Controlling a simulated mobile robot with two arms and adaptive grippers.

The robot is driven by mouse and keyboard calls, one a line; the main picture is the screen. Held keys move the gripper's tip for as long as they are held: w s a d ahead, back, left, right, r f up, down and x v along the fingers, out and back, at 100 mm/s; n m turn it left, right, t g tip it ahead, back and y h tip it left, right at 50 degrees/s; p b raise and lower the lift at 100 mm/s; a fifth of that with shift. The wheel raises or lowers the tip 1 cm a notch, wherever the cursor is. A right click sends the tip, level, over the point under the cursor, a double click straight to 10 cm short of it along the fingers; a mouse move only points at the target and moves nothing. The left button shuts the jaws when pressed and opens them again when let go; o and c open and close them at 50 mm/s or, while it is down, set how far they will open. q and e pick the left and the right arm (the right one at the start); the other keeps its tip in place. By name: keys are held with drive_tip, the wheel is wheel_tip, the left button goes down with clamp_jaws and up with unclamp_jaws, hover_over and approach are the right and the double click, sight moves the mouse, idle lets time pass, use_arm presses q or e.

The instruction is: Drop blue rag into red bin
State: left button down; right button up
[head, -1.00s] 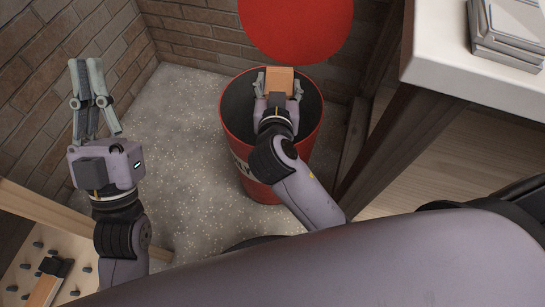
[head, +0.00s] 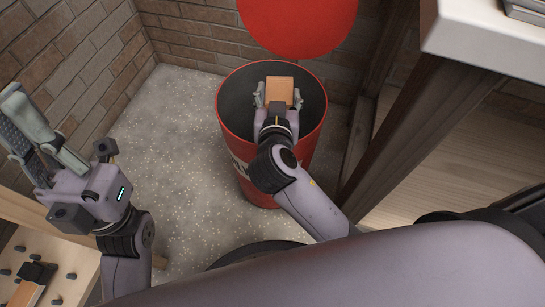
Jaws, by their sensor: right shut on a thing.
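The red bin (head: 235,150) stands open on the floor, with a dark inside. My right gripper (head: 279,92) is over its mouth, shut on an orange-brown block (head: 280,90). How deep the block sits relative to the rim is hard to judge. No blue rag shows. My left gripper (head: 32,125) is raised at the left edge, well apart from the bin. Its fingers overlap in the picture, so their opening is unclear, and nothing is seen in them.
A red disc (head: 298,22), like a lid, is behind the bin near the brick wall (head: 190,28). A white-topped table (head: 480,40) is at right, with a dark leg (head: 405,130) near the bin. A pegged board (head: 50,265) is at lower left. Speckled floor (head: 175,150) left of the bin is clear.

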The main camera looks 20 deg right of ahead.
drive_tip(key=shift+f, duration=0.3)
drive_tip(key=o, duration=1.1)
drive_tip(key=shift+o, duration=0.2)
drive_tip(key=v, duration=0.7)
drive_tip(key=shift+s, duration=0.25)
drive_tip(key=shift+r, duration=0.1)
drive_tip(key=shift+a, duration=0.1)
